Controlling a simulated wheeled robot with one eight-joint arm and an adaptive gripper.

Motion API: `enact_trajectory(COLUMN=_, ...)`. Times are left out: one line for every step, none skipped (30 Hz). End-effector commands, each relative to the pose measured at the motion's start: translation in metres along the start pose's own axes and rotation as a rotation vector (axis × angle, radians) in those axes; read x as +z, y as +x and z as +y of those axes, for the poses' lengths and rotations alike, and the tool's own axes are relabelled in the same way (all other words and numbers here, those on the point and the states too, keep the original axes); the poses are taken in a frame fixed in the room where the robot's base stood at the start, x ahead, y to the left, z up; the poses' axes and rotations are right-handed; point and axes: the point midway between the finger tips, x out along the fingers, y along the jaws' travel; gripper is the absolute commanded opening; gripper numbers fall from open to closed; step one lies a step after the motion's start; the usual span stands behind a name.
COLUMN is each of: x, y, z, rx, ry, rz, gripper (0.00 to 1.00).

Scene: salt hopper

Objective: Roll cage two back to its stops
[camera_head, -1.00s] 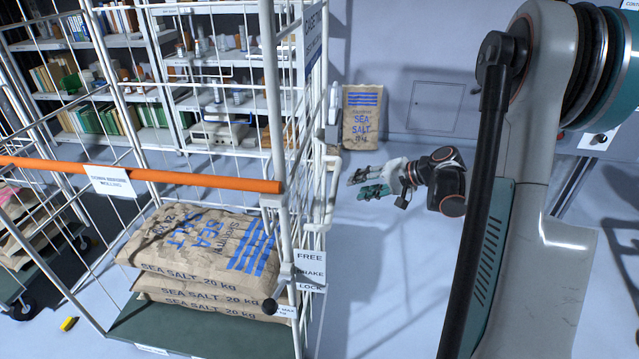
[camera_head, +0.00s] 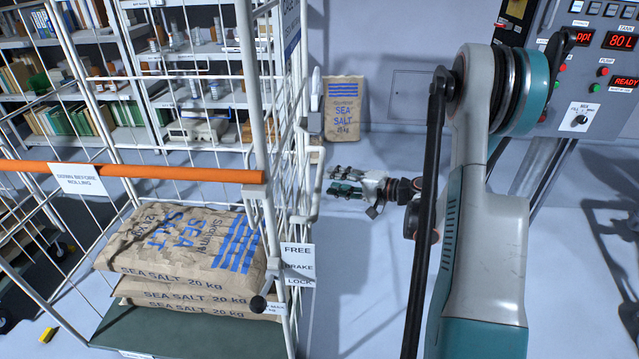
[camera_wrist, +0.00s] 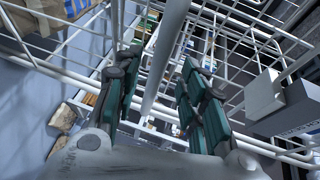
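A white wire roll cage (camera_head: 258,110) stands at the left of the head view, with an orange bar (camera_head: 205,174) across its front. Its sign (camera_head: 290,28) is partly cut off. Several sea salt sacks (camera_head: 185,250) lie stacked on its green base (camera_head: 165,335). A white handle (camera_head: 309,185) stands out from its right side. A brake lever with a dark knob (camera_head: 259,304) sits beside a FREE / BRAKE / LOCK label (camera_head: 298,265). My gripper (camera_head: 338,182) is just right of the handle. In the wrist view my gripper (camera_wrist: 160,68) is open, with a white tube (camera_wrist: 165,60) appearing between its fingers; contact cannot be told.
A salt sack (camera_head: 342,108) stands against the back wall. Shelves (camera_head: 200,95) line the back left. A control panel (camera_head: 590,85) is at the upper right. A small yellow object (camera_head: 47,335) lies on the floor at lower left. The floor right of the cage looks clear.

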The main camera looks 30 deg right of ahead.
Motion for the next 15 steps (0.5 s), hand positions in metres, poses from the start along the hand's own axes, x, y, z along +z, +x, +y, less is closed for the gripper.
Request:
enact_trajectory(x=0.002, y=0.011, z=0.002, rx=0.000, ry=-0.001, rz=-0.004, gripper=0.38)
enact_trajectory(x=0.001, y=0.017, z=0.002, rx=0.000, ry=-0.001, rz=-0.004, gripper=0.38)
enact_trajectory(x=0.001, y=0.024, z=0.002, rx=0.000, ry=-0.001, rz=-0.003, gripper=0.38)
enact_trajectory(x=0.001, y=0.028, z=0.002, rx=0.000, ry=-0.001, rz=-0.004, gripper=0.38)
enact_trajectory(x=0.001, y=0.033, z=0.002, rx=0.000, ry=-0.001, rz=-0.003, gripper=0.38)
enact_trajectory(x=0.001, y=0.038, z=0.002, rx=0.000, ry=-0.001, rz=-0.002, gripper=0.38)
enact_trajectory(x=0.001, y=0.041, z=0.002, rx=0.000, ry=-0.001, rz=-0.002, gripper=0.38)
enact_trajectory(x=0.001, y=0.044, z=0.001, rx=0.000, ry=-0.001, rz=-0.002, gripper=0.38)
enact_trajectory(x=0.001, y=0.048, z=0.001, rx=0.000, ry=-0.001, rz=-0.002, gripper=0.38)
enact_trajectory(x=0.001, y=0.051, z=0.001, rx=0.000, ry=-0.001, rz=-0.002, gripper=0.38)
enact_trajectory(x=0.000, y=0.052, z=0.001, rx=0.000, ry=-0.001, rz=-0.001, gripper=0.38)
enact_trajectory(x=0.000, y=0.054, z=0.001, rx=0.000, ry=-0.001, rz=0.000, gripper=0.38)
enact_trajectory(x=0.000, y=0.055, z=0.000, rx=0.000, ry=-0.001, rz=0.000, gripper=0.38)
enact_trajectory(x=0.000, y=0.056, z=0.000, rx=0.000, ry=-0.001, rz=0.000, gripper=0.38)
enact_trajectory(x=0.000, y=0.057, z=0.000, rx=0.000, ry=-0.001, rz=0.000, gripper=0.38)
